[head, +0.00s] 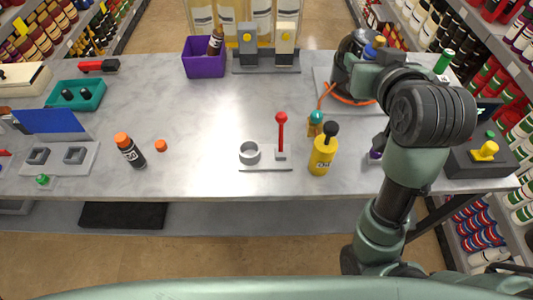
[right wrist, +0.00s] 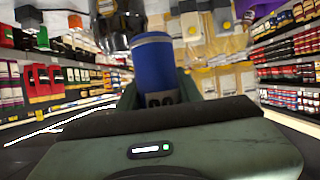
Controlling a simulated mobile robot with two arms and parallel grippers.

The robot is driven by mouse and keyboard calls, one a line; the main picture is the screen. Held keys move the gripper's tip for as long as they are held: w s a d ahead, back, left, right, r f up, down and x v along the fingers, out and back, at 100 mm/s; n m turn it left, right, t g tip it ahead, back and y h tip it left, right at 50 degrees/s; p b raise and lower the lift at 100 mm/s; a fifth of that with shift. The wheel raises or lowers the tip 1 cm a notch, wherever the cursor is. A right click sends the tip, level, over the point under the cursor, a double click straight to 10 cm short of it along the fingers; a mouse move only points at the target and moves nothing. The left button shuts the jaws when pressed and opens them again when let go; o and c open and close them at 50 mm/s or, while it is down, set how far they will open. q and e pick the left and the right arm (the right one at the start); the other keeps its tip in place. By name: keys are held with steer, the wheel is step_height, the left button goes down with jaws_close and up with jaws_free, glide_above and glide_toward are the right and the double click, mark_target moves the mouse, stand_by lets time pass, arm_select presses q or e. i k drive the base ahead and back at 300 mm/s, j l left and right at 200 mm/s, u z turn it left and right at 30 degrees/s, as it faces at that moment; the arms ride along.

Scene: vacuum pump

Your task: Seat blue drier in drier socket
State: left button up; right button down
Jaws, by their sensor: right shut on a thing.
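The blue drier (head: 376,46) is mostly hidden in the head view behind my right gripper (head: 372,68). In the right wrist view the drier (right wrist: 155,62) is a blue cylinder with a dark lower band, standing up between my fingers. My right gripper is shut on it. The dark vacuum pump (head: 346,58) stands just left of and behind the gripper. It also shows beside the drier in the right wrist view (right wrist: 118,22). I cannot make out the drier socket, or whether the drier touches the pump. My left gripper is not in view.
An orange hose (head: 346,98) lies by the pump's base plate (head: 320,82). A yellow bottle (head: 322,158), a red-knobbed lever (head: 281,120) and a grey ring (head: 249,153) stand nearer the front. A purple bin (head: 203,62) is at the back. The table's middle (head: 225,105) is clear.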

mark_target(265, 153)
steer(key=k+l+u, duration=0.2)
steer(key=u, duration=0.2)
steer(key=k+l+u, duration=0.55)
steer(key=u, duration=0.2)
